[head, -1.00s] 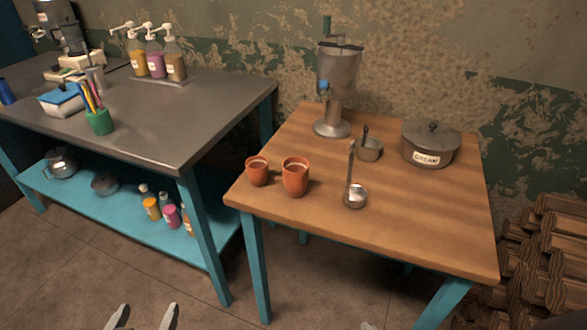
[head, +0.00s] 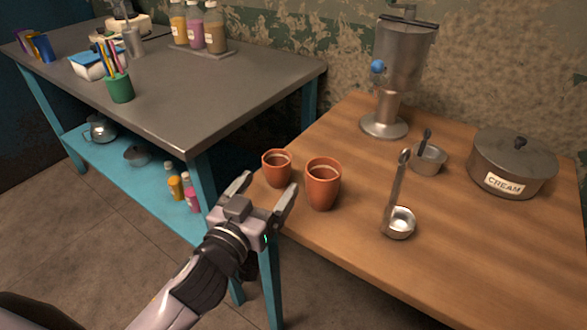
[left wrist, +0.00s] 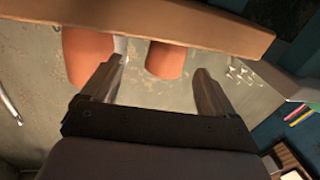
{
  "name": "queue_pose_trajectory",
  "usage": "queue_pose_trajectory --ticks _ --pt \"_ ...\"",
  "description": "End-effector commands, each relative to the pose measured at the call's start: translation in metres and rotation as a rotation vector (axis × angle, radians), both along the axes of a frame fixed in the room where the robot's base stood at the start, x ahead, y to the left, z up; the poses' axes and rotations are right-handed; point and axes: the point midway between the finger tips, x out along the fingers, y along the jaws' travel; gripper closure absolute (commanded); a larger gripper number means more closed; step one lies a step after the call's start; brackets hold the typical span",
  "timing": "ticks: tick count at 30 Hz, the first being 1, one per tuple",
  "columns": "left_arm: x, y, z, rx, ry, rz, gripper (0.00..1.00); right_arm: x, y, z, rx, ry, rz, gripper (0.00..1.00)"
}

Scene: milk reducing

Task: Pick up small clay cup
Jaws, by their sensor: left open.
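The small clay cup (head: 277,170) stands upright at the left edge of the wooden table, its rim up and its lower front partly behind my left gripper. A larger clay cup (head: 323,186) stands just to its right. My left gripper (head: 267,186) is open and empty at the table's left corner, its fingers pointing towards the small cup. In the left wrist view, which looks upside down, the small cup (left wrist: 166,60) shows beyond and between the two fingers (left wrist: 160,82). The larger cup (left wrist: 88,55) is to the left there. My right gripper is not in view.
On the wooden table (head: 330,245) stand a ladle (head: 399,222), a small metal pot (head: 429,160), a metal dispenser (head: 400,60) and a lidded pot labelled cream (head: 513,165). A grey-topped table (head: 200,95) with a blue lower shelf stands close on the left.

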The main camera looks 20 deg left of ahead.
Motion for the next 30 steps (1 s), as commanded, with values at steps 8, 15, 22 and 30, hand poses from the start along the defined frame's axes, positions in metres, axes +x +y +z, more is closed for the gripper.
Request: queue_pose_trajectory --ticks 8,15,22,30 --pt "0.02 -0.001 0.002 0.002 0.0 0.0 0.12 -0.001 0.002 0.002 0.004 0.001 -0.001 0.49" --pt "0.049 0.002 0.005 0.004 -0.001 0.001 0.12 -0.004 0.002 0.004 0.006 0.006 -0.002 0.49" --pt "0.066 -0.002 0.003 0.001 0.002 0.0 0.12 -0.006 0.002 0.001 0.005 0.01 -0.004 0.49" --pt "0.067 -0.003 0.003 0.0 0.003 0.0 0.12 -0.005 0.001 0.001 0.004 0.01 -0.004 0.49"
